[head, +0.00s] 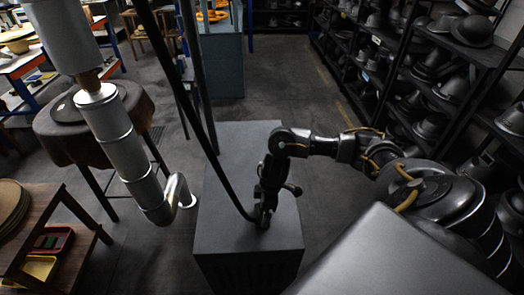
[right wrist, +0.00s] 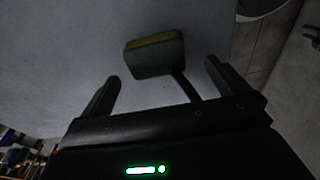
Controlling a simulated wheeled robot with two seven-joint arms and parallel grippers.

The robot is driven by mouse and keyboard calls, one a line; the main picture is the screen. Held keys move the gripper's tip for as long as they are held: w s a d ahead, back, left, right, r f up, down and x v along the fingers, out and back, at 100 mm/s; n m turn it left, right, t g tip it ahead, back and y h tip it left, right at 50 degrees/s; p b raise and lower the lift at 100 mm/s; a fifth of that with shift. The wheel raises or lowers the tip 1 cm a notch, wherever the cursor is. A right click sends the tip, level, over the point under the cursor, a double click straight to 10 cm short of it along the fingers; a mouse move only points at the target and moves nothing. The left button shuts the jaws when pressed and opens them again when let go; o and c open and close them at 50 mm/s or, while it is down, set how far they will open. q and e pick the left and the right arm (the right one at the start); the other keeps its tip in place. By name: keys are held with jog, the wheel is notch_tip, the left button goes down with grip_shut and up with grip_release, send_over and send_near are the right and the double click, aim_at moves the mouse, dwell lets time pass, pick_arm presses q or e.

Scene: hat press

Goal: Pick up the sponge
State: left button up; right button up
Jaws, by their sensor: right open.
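The sponge (right wrist: 155,56) is a small block with a yellowish edge and a dark greenish face. In the right wrist view it lies on a grey surface, just beyond the fingertips and between their lines. My right gripper (head: 264,221) points down over the top of the grey box (head: 232,150) in the head view. Its fingers also show in the right wrist view (right wrist: 162,72), spread apart with nothing held. I cannot make out the sponge in the head view, where the gripper is low over the box top. My left gripper is not in view.
A round brown-covered stand (head: 62,146) and a wooden table (head: 70,225) are farther left. Shelves of hats (head: 425,75) line the right.

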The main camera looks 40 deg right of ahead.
jog(key=f, duration=0.3)
jog(key=w+f, duration=0.1)
jog(key=f, duration=0.1)
jog(key=shift+f, duration=0.1)
jog(key=c, duration=1)
jog(key=shift+r, duration=0.4)
notch_tip(320, 180, up, 3)
jog(key=shift+f, duration=0.2)
jog(key=s+r, duration=0.1)
jog(key=r, duration=0.1)
jog(key=s+r+p, duration=0.1)
jog(key=s+r, duration=0.1)
jog(key=s+a+r, duration=0.1)
jog(key=r, duration=0.1)
jog(key=shift+s+r+p, duration=0.15)
jog(key=shift+s+p, duration=0.2)
jog(key=shift+p, duration=0.05)
jog(key=s+a+r+p, duration=0.1)
jog(key=s+a+r, duration=0.1)
jog(key=s, duration=0.7)
jog(key=shift+a+r+p, duration=0.15)
jog(key=shift+r+p, duration=0.15)
jog(key=shift+r, duration=0.4)
